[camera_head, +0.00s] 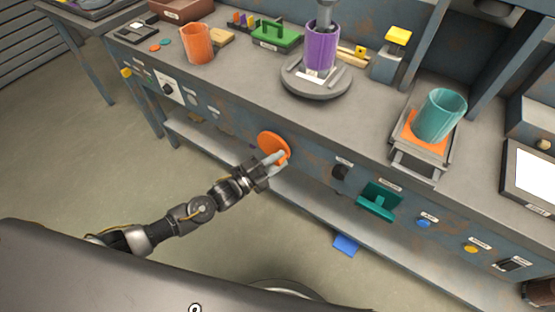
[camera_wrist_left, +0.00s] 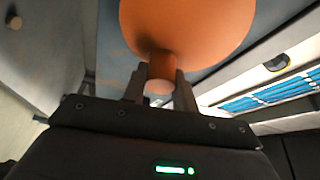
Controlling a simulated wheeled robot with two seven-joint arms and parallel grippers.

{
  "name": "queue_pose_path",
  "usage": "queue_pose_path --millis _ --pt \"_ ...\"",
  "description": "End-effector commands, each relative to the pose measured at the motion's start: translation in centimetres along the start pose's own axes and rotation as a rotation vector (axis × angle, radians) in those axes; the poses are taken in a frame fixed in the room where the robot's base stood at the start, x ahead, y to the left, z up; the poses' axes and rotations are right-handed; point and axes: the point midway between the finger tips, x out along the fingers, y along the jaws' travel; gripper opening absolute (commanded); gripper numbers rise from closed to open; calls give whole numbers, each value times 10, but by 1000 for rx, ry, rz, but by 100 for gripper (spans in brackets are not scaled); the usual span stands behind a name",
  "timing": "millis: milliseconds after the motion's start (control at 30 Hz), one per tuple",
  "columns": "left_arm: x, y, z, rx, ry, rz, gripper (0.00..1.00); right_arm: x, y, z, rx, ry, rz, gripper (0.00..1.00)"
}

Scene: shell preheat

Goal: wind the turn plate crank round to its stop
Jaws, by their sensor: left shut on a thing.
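The turn plate crank is an orange disc (camera_head: 272,146) with a knob on the front panel of the bench, below the round turn plate (camera_head: 315,87). A purple cup (camera_head: 322,48) stands on the turn plate under a grey spindle. My left gripper (camera_head: 274,160) reaches the disc from the front and is shut on the crank's knob. In the left wrist view the orange disc (camera_wrist_left: 190,25) fills the top and the knob (camera_wrist_left: 160,70) sits between the two fingers (camera_wrist_left: 160,88). My right gripper is not in view.
A black knob (camera_head: 340,172) and a teal handle (camera_head: 379,200) are on the panel to the right of the disc. An orange cup (camera_head: 197,43) and a teal cup (camera_head: 439,116) stand on the bench. The floor to the left is clear.

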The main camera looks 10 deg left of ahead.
Motion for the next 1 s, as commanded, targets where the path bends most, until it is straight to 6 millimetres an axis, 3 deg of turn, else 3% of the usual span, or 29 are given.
queue_pose_path --millis 400,433,600,867,1000 --pt "-1 3 -1 6 1 9 5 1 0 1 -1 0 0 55" --pt "-1 3 -1 6 1 9 31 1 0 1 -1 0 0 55" --pt "-1 2 0 6 1 7 50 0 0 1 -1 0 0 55" --pt "-1 1 0 6 0 5 50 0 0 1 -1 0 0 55" --pt "-13 2 1 6 -1 6 50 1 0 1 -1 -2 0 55"
